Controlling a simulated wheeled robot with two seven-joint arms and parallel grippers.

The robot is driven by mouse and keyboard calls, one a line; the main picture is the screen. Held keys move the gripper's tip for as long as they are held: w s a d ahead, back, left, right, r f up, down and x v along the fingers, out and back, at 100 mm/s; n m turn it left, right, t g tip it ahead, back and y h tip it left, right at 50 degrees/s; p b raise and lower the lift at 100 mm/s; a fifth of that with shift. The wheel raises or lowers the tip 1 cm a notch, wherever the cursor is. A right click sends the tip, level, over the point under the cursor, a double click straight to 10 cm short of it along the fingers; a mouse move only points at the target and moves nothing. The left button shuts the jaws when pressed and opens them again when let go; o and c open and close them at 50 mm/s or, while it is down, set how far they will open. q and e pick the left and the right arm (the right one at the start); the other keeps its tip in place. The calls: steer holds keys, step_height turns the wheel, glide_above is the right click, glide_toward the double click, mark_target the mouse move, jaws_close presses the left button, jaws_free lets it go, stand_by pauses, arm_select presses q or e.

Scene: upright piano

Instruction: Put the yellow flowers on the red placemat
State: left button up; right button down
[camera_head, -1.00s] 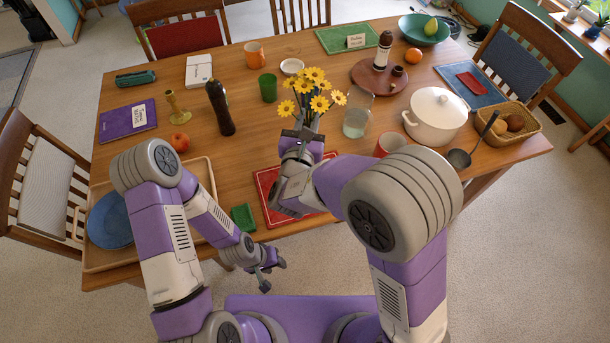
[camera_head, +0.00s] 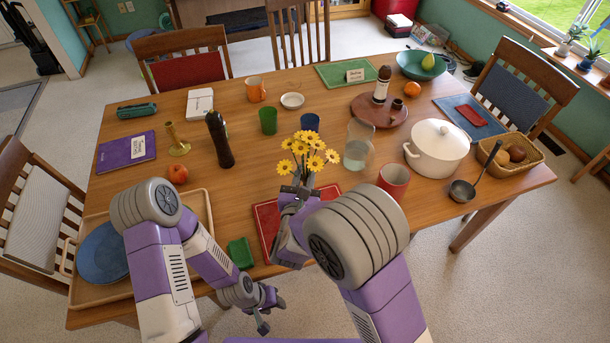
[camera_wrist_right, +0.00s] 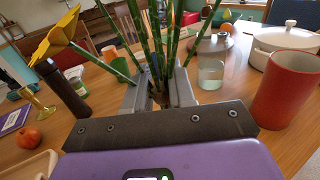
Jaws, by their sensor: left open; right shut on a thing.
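The yellow flowers (camera_head: 308,150) are a bunch on green stems, upright in my right gripper (camera_head: 298,188). That gripper is shut on the stems, seen close in the right wrist view (camera_wrist_right: 160,95). It is over the red placemat (camera_head: 267,215) at the table's near edge, and the gripper and arm hide much of the mat. I cannot tell whether the stem ends touch it. One yellow bloom (camera_wrist_right: 55,38) shows large in the wrist view. My left gripper (camera_head: 274,315) is open and empty, low in front of the table's near edge.
A red cup (camera_head: 394,181) and a glass pitcher (camera_head: 357,148) stand right of the flowers. A blue cup (camera_head: 309,122) and green cup (camera_head: 268,121) stand behind. A green block (camera_head: 240,252) lies left of the mat, beside a wooden tray (camera_head: 203,208). A dark mill (camera_head: 219,140) stands further left.

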steer(key=shift+f, duration=0.1)
steer(key=c, duration=0.9)
jaws_free()
steer(key=shift+c, duration=0.2)
steer(key=shift+r, duration=0.25)
steer(key=s+a, duration=0.1)
steer(key=s, duration=1.1)
steer(key=shift+a+p, duration=0.35)
steer(key=shift+a, duration=0.05)
steer(key=shift+f, duration=0.1)
